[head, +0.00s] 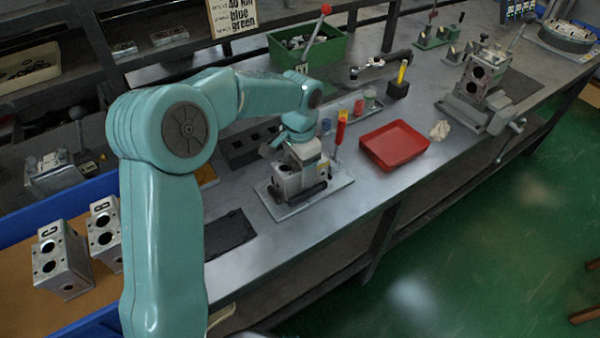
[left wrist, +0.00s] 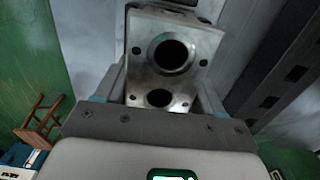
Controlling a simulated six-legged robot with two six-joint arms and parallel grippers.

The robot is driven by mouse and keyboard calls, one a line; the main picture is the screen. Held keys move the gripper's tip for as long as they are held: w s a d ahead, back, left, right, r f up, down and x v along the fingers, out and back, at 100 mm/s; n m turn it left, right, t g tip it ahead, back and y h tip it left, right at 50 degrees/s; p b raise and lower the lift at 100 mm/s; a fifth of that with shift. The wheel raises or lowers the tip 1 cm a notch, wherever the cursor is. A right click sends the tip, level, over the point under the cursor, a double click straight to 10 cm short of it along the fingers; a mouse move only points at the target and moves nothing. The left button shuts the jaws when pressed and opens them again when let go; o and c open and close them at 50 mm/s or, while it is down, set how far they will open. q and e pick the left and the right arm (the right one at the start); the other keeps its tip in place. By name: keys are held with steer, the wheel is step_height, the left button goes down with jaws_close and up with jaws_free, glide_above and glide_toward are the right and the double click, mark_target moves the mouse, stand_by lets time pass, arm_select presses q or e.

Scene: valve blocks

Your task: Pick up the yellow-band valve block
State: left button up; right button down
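A grey metal valve block (head: 300,172) stands at the small fixture plate (head: 330,186) on the bench in the head view. My left gripper (head: 293,150) reaches down to its top, partly hidden by my wrist. In the left wrist view a metal block with two round bores (left wrist: 188,36) sits between the two fingers of my left gripper (left wrist: 162,88), which stand close on either side. Whether they press on it I cannot tell. No yellow band shows clearly on it. My right gripper is not in view.
Valve blocks marked C (head: 62,258) and B (head: 103,236) stand in a blue-edged bin at left. A red tray (head: 394,147), small coloured cups (head: 358,107) and a green crate (head: 330,50) are nearby. A vise with a block (head: 480,85) stands at right.

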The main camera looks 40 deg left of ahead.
arm_select(q)
jaws_close()
steer(key=shift+w+r, duration=0.1)
